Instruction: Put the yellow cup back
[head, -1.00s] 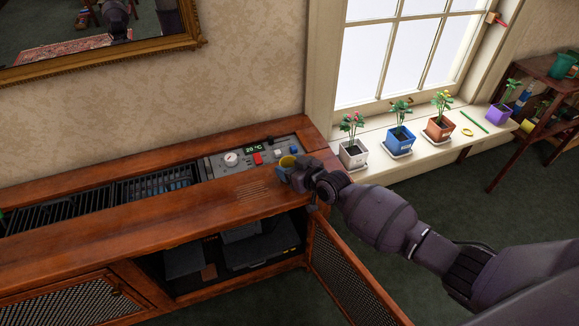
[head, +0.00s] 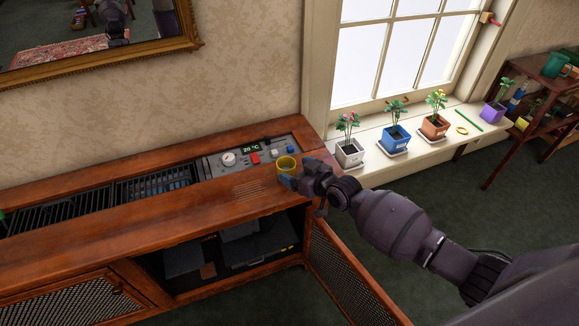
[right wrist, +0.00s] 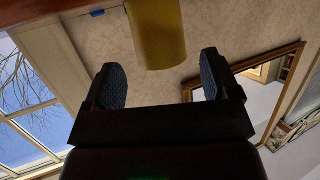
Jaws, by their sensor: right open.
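The yellow cup (head: 287,165) stands upright on the right end of the wooden cabinet top (head: 200,212), beside the control panel. It also shows at the top of the right wrist view (right wrist: 156,32), ahead of the fingertips and between their lines. My right gripper (head: 291,182) is just to the right and front of the cup, and hides a little of its lower side. In the right wrist view the two blue-padded fingers (right wrist: 166,82) are spread wide with nothing between them. My left gripper is not in view.
A control panel (head: 245,159) with a dial, display and buttons is set into the cabinet top. The mesh cabinet door (head: 345,275) hangs open below my right arm.

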